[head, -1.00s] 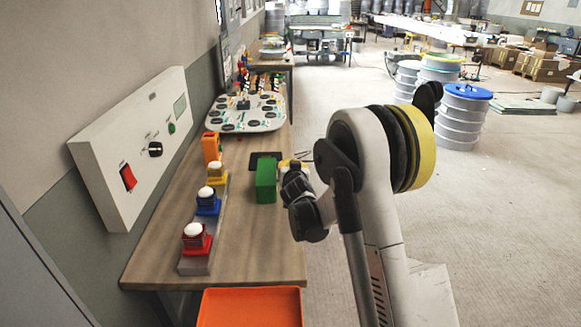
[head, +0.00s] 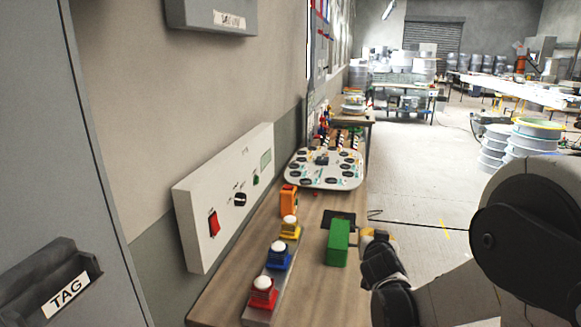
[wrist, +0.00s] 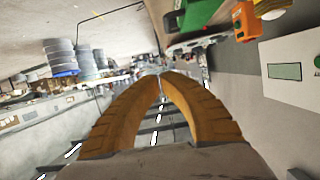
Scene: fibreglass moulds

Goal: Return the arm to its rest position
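My arm (head: 470,295) reaches in from the lower right of the head view, with its large joint close to the camera. My gripper (head: 368,236) shows small and partly hidden, just right of a green block (head: 338,243) on the wooden bench. In the wrist view my gripper's two orange fingers (wrist: 160,78) come together at the tips with nothing between them. The green block also shows at the top of the wrist view (wrist: 196,14), apart from the fingers.
Red (head: 263,292), blue (head: 279,256) and yellow (head: 290,227) button units and an orange block (head: 288,200) stand on the bench. A white control panel (head: 226,197) is at the wall. A grey cabinet (head: 70,150) is close on the left. Open floor (head: 415,180) lies right of the bench.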

